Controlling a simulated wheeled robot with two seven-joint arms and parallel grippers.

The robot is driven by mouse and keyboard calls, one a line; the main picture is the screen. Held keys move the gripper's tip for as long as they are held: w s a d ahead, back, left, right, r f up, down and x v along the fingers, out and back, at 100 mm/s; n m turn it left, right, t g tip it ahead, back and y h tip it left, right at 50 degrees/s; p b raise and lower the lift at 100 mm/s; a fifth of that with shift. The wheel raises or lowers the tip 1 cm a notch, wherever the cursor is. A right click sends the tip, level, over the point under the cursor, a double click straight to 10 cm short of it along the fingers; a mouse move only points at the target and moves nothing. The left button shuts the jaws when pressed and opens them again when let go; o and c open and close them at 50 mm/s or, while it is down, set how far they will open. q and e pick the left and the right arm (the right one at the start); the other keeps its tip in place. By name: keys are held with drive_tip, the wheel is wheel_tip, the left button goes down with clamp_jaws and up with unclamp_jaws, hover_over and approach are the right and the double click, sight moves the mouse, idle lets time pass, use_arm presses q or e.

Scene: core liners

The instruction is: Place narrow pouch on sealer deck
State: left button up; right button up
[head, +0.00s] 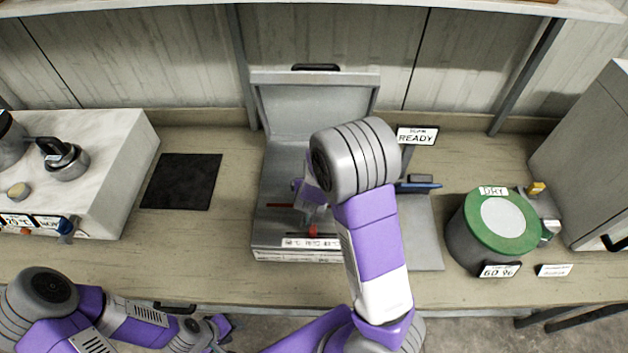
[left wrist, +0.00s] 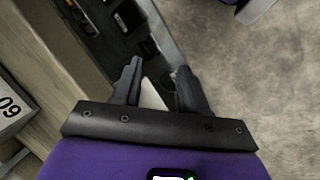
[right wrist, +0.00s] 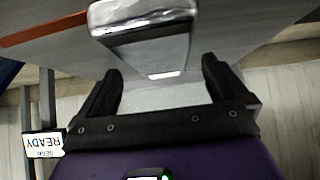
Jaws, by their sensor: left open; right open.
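The sealer (head: 315,105) stands open in the middle of the counter, its lid raised. Its grey deck (head: 276,178) has a red strip. My right arm reaches over it and hides much of the deck and right fingertips in the head view. In the right wrist view, a shiny silver piece that looks like the narrow pouch (right wrist: 145,38) lies over the grey deck, just ahead of the open fingers of my right gripper (right wrist: 160,66). I cannot tell if it touches them. My left gripper (left wrist: 158,67) is open and empty, low at the counter's front edge.
A READY sign (head: 417,136) stands behind. A black mat (head: 182,181) lies left. An open tray or drawer (left wrist: 130,35) with dark items is below the left gripper.

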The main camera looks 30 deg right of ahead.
drive_tip(key=p+v, duration=0.3)
drive_tip(key=v, duration=0.5)
drive_tip(key=shift+s+a+r, duration=0.15)
drive_tip(key=shift+r, duration=0.25)
drive_tip(key=shift+s+a+r, duration=0.2)
drive_tip(key=shift+s+r, duration=0.1)
drive_tip(key=shift+s, duration=0.1)
drive_tip(key=shift+p, duration=0.3)
